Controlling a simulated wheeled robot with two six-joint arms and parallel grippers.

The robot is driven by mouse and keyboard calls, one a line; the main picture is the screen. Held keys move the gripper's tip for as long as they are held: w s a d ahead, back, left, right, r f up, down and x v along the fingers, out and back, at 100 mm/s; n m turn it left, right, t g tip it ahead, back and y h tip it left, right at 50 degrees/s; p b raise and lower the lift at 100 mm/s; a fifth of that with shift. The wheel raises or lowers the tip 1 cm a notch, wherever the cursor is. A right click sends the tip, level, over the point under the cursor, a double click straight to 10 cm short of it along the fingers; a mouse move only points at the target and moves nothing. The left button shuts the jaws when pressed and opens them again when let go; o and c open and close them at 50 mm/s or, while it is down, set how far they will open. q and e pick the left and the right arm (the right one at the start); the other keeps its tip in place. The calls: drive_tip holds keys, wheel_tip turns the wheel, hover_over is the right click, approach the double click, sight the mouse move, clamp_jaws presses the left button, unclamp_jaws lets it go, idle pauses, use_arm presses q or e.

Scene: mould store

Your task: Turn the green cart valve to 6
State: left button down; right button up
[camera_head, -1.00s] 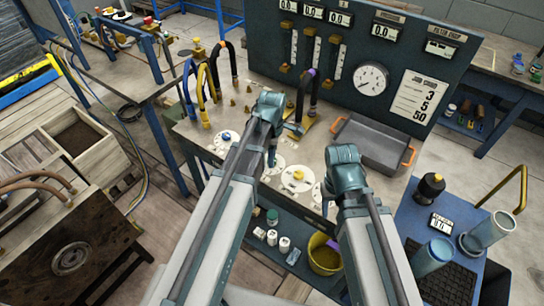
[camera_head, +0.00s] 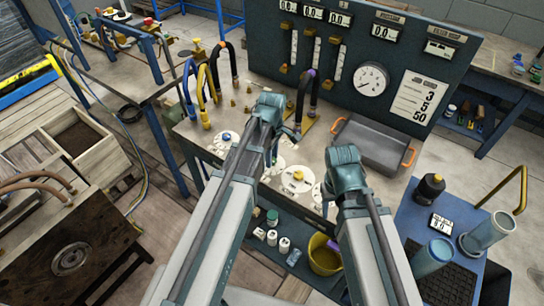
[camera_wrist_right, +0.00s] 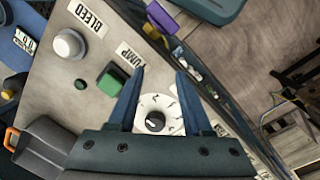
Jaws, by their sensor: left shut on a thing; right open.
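My left gripper (camera_head: 269,160) points down at the bench panel and is shut on a knob over a white dial. My arm and jaws hide that knob, so I cannot see its colour or setting. A blue knob (camera_head: 226,136) on a white dial lies to its left and a yellow knob (camera_head: 298,175) on another to its right. My right gripper (camera_wrist_right: 155,90) is open and empty. In the right wrist view a dark knob (camera_wrist_right: 155,122) with a white pointer on a white dial shows between its fingers. No green valve can be made out.
A green square button (camera_wrist_right: 112,83) by the PUMP label and a white round button (camera_wrist_right: 69,44) by BLEED stand near the right gripper. A grey tray (camera_head: 372,145) with orange handles lies behind it. Hoses (camera_head: 208,80) rise at the back left. A yellow bucket (camera_head: 325,258) stands below.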

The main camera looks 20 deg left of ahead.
use_arm(q)
drive_tip(key=m, duration=0.4)
drive_tip(key=shift+m, duration=0.3)
drive_tip(key=m, duration=0.3)
drive_tip(key=shift+s+m, duration=0.1)
drive_tip(key=shift+m, duration=0.3)
drive_tip(key=m, duration=1.2)
drive_tip(key=shift+a+m, duration=0.1)
drive_tip(key=shift+m, duration=0.2)
drive_tip(key=m, duration=0.3)
drive_tip(key=shift+m, duration=0.3)
drive_tip(key=m, duration=0.3)
drive_tip(key=shift+m, duration=2.1)
